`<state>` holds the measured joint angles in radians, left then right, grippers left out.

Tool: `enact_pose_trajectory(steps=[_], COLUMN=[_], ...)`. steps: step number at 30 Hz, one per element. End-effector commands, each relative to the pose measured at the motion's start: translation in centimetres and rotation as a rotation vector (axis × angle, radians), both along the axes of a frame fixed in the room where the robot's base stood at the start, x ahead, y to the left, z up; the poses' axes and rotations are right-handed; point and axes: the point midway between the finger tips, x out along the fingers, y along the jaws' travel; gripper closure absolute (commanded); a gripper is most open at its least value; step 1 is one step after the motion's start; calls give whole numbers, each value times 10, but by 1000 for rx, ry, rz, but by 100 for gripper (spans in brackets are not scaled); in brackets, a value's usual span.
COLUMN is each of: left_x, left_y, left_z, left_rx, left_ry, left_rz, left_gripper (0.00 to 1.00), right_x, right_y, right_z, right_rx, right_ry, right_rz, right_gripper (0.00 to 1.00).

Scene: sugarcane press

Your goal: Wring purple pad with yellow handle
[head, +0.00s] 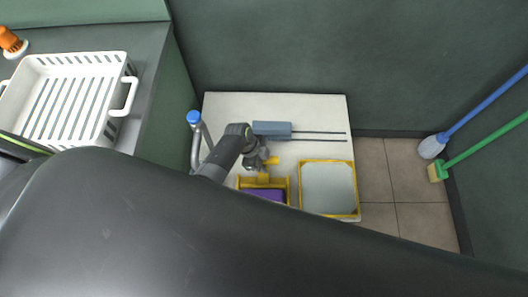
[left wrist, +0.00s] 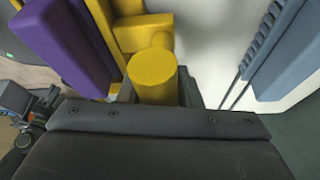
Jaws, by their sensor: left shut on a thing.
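The yellow handle (head: 264,178) stands at the yellow frame of the press, and its round end (left wrist: 153,72) fills the middle of the left wrist view. My left gripper (head: 262,159) is shut on this handle, with dark fingers on both sides of it. The purple pad (head: 264,194) lies in the yellow frame just below the handle in the head view, partly hidden by my arm. In the left wrist view the purple pad (left wrist: 68,45) is at the upper left, apart from my fingers.
A blue-grey block (head: 272,129) with two thin rods lies behind the gripper. A yellow-rimmed tray (head: 329,161) is to the right. A blue-capped tap (head: 194,117) stands left. A white basket (head: 70,58) sits on the counter. A blue mop and green broom lean at the right.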

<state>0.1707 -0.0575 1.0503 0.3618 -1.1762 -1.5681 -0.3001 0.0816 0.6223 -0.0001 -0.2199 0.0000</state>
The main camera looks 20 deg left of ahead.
Motion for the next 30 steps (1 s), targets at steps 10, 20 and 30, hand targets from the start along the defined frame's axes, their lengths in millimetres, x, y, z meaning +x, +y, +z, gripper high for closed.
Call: enact_pose_trajectory(steps=[10, 20, 30], left_x=[-8, -5, -6], left_y=[-2, -1, 10], left_z=[-2, -1, 28], left_rx=[-3, -3, -3], left_ry=[16, 10, 8], left_rz=[-10, -6, -4], left_gripper=[61, 48, 48], right_x=[0, 0, -1], right_y=[-1, -1, 4], right_z=[1, 1, 11], right_rx=[-1, -1, 5], right_ry=[-1, 1, 2], right_rz=[1, 1, -2], right_gripper=[64, 64, 64])
